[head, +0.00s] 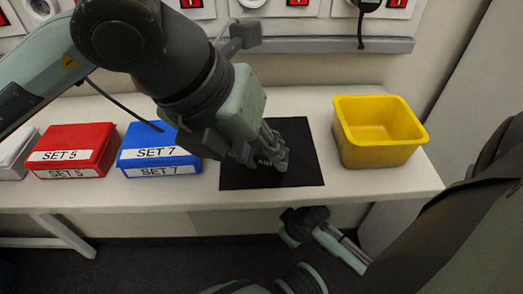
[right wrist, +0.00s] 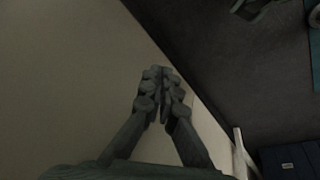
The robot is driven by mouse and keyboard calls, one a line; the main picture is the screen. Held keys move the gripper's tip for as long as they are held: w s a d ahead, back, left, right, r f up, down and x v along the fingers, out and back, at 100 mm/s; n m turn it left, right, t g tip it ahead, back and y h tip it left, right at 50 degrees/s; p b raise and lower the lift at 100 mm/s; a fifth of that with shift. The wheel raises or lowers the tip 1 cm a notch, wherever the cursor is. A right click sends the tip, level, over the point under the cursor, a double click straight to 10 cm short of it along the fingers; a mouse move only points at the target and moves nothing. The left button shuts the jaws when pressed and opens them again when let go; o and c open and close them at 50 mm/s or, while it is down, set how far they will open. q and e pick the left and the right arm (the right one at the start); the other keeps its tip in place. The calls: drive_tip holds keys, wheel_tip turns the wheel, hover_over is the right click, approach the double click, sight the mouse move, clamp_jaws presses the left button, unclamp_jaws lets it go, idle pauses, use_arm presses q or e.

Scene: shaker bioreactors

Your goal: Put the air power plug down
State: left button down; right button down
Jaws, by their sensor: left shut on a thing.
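My left gripper (head: 270,158) is low over the black mat (head: 305,178) on the white table. It is shut on the air power plug (head: 264,161), of which only a small part with light "AIR" lettering shows between the fingers. The rest of the plug is hidden by the gripper, and I cannot tell whether it touches the mat. My right gripper shows in the right wrist view (right wrist: 163,92), with its fingertips together and nothing visible between them.
A yellow bin (head: 380,150) stands right of the mat. A blue SET 7 box (head: 150,140) and a red SET 5 box (head: 75,137) stand left of it. Bare table shows between mat and bin.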

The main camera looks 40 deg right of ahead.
use_arm(q)
drive_tip(key=shift+f, duration=0.1)
drive_tip(key=c, duration=1.2)
unclamp_jaws()
use_arm(e)
drive_tip(key=shift+a+r, duration=0.1)
drive_tip(key=shift+r, duration=0.35)
drive_tip(key=shift+w+a+r, duration=0.1)
use_arm(q)
wheel_tip(320, 180, up, 2)
drive_tip(key=shift+a+p, duration=0.1)
drive_tip(key=shift+p, duration=0.9)
drive_tip(key=v, duration=1.1)
drive_tip(key=shift+a+b, duration=0.15)
drive_tip(key=shift+b, duration=0.15)
use_arm(e)
wheel_tip(320, 180, down, 4)
